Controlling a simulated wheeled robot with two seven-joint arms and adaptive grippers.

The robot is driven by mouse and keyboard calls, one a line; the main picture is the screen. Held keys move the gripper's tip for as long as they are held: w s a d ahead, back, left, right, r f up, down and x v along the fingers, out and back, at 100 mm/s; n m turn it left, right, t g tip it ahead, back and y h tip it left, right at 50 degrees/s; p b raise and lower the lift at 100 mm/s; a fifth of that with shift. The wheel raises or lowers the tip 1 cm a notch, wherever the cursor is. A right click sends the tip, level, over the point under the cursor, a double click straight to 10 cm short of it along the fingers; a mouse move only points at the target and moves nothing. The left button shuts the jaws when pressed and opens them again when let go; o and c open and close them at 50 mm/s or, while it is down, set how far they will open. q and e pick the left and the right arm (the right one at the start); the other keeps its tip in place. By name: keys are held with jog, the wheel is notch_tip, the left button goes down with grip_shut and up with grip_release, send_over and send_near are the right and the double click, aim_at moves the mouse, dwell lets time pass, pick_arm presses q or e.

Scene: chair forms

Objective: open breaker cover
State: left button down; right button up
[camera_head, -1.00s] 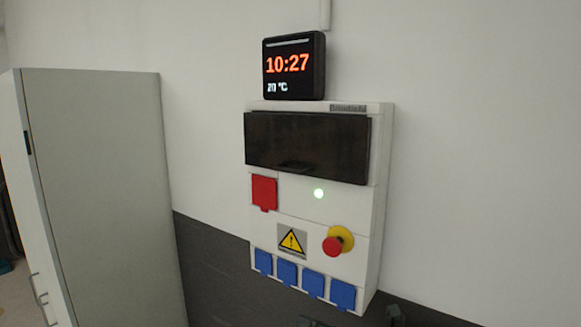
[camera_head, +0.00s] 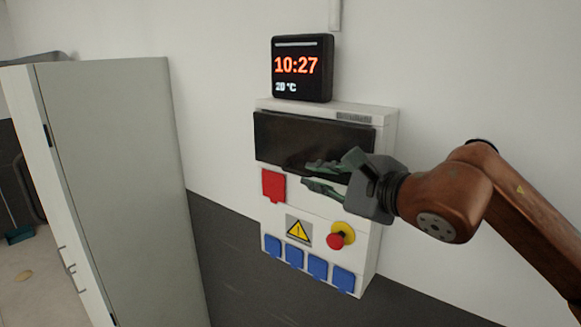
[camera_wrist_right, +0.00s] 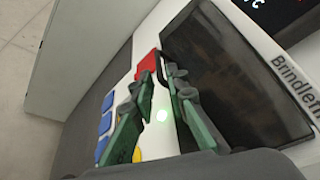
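The dark breaker cover (camera_head: 300,138) is shut across the upper part of the white wall-mounted box (camera_head: 385,135). It also shows in the right wrist view (camera_wrist_right: 235,80), tilted by the camera. My right gripper (camera_head: 306,174) comes in from the right, in front of the cover's lower edge. Whether a finger touches the cover I cannot tell. The gripper hides part of the cover's lower edge. My left gripper is not in view.
A black clock (camera_head: 302,68) stands on top of the box. Below the cover are a red socket (camera_head: 273,186), a warning sign (camera_head: 298,229), a red and yellow emergency button (camera_head: 337,239) and several blue sockets (camera_head: 317,267). A grey cabinet (camera_head: 120,180) stands at the left.

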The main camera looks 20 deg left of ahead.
aim_at(296, 173)
jog(key=p+x, duration=0.2)
jog(key=x, duration=0.3)
jog(key=shift+w+a, duration=0.15)
jog(key=shift+a, duration=0.25)
jog(key=shift+w+a+f+p, duration=0.25)
jog(key=shift+w+a+p, duration=0.05)
jog(key=shift+a+p, duration=0.05)
jog(key=shift+a, duration=0.1)
jog(key=shift+c, duration=0.2)
grip_shut()
